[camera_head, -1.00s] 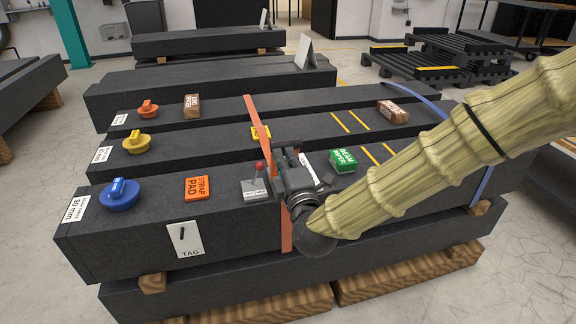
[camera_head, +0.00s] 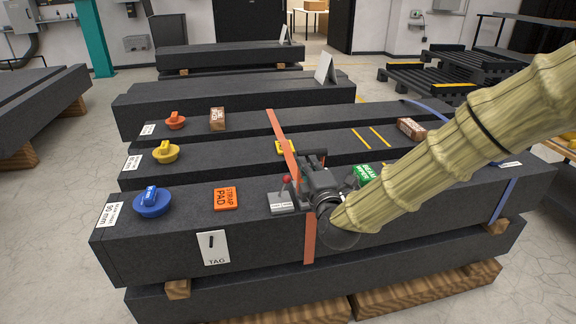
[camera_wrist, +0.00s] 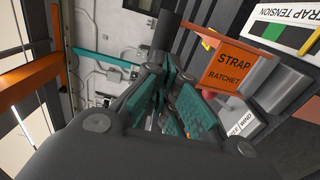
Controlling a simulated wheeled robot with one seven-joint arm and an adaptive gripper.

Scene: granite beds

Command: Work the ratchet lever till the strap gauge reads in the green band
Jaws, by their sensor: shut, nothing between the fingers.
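The strap ratchet shows in the wrist view as an orange plate (camera_wrist: 233,70) marked STRAP RATCHET. A dark bar (camera_wrist: 166,32), which looks like its lever, stands just beyond my fingertips. The strap gauge (camera_wrist: 290,28), marked STRAP TENSION, is cut off at the top right; green and yellow patches show, but I cannot read a pointer. A red-knobbed selector (camera_head: 285,181) stands on a grey base, with a partly hidden RELEASE/WIND label (camera_wrist: 240,122). An orange strap (camera_head: 309,240) crosses the front bed. My gripper (camera_head: 318,168) is shut and empty beside the ratchet; it hides much of it.
The front granite bed (camera_head: 150,238) carries a blue knob (camera_head: 152,203), an orange strap pad (camera_head: 225,198) and a white tag (camera_head: 213,248). A blue strap (camera_head: 503,200) crosses at the right.

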